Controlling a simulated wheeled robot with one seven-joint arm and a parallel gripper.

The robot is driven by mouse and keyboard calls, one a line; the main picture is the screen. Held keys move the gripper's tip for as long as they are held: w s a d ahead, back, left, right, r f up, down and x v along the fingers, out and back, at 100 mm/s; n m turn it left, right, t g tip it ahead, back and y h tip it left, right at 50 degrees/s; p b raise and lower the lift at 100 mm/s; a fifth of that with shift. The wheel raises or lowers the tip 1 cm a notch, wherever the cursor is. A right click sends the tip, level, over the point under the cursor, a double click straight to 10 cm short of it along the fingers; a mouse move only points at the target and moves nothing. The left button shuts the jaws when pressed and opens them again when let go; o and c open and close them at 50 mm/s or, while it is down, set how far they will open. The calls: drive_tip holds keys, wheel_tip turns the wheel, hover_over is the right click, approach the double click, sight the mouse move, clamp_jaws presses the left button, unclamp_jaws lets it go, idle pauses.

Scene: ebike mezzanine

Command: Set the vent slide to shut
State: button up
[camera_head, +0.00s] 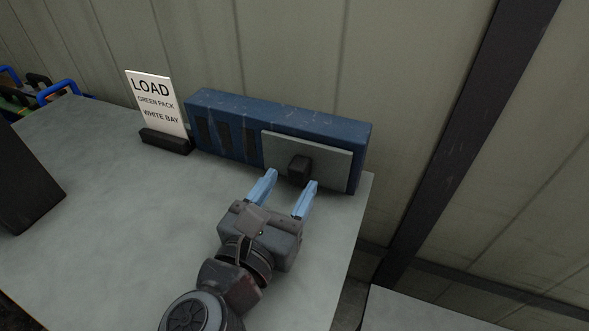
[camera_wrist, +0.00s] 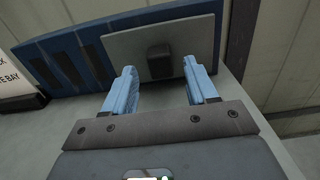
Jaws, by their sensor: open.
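The vent is a long blue box (camera_head: 290,114) on the table against the wall. Its grey slide plate (camera_head: 333,161) covers the right part of the front, and dark slots (camera_head: 224,136) show uncovered on the left part. A black knob (camera_head: 299,169) sticks out of the plate. In the wrist view the slide plate (camera_wrist: 196,36) and the knob (camera_wrist: 159,61) are straight ahead. My gripper (camera_head: 289,182) is open in front of the knob, with one blue finger to each side of its line. The fingertips (camera_wrist: 160,70) appear just short of the knob, with nothing held.
A white sign (camera_head: 156,101) reading "LOAD GREEN PACK WHITE BAY" stands in a black base left of the vent. A dark box (camera_head: 28,185) is at the table's left edge. The table (camera_head: 130,230) is bare between. Blue-handled items (camera_head: 57,90) lie beyond, at far left.

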sight(300, 169)
drive_tip(key=shift+x, duration=1.4)
clamp_jaws()
drive_tip(key=shift+a, duration=0.1)
